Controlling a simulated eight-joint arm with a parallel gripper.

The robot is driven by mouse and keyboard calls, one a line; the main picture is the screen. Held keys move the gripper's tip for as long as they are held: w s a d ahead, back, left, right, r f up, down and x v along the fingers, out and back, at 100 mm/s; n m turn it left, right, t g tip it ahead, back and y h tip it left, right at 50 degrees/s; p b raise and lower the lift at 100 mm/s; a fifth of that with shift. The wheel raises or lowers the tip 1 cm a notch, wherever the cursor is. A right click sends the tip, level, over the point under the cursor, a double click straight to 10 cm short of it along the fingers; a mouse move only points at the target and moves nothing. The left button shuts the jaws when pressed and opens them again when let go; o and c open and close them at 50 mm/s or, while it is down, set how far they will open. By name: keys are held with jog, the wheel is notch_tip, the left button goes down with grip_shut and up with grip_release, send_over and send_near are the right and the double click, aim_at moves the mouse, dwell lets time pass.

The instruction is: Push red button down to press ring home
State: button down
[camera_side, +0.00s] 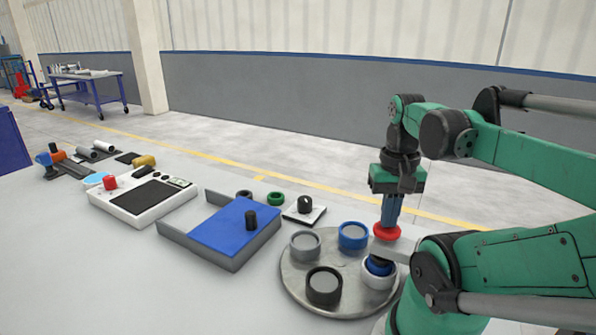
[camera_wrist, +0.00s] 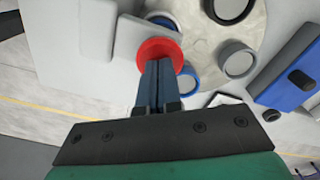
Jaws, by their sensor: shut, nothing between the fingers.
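My gripper (camera_side: 388,222) is shut and points down, with its blue-grey fingertips at the top of the red button (camera_side: 386,232). The fingertips appear to touch the button; the wrist view shows them over the button's edge (camera_wrist: 160,56). The button sits on a grey arm (camera_side: 401,248) above the round metal plate (camera_side: 300,276). Under it, a blue ring (camera_side: 378,266) sits at the top of a white cylinder (camera_side: 379,276). Whether the ring is fully seated cannot be told. The button hides part of this in the wrist view.
The plate also carries a grey pipe (camera_side: 305,245), a blue pipe (camera_side: 353,236) and a black pipe (camera_side: 324,287). To the left are a blue sliding box (camera_side: 232,226) and a white panel (camera_side: 141,196) with a red knob. Loose rings lie behind the box.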

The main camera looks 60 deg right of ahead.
jog(key=shift+f, duration=1)
dwell(0.3)
jog(key=shift+r, duration=3.5)
jog(key=shift+w, duration=0.15)
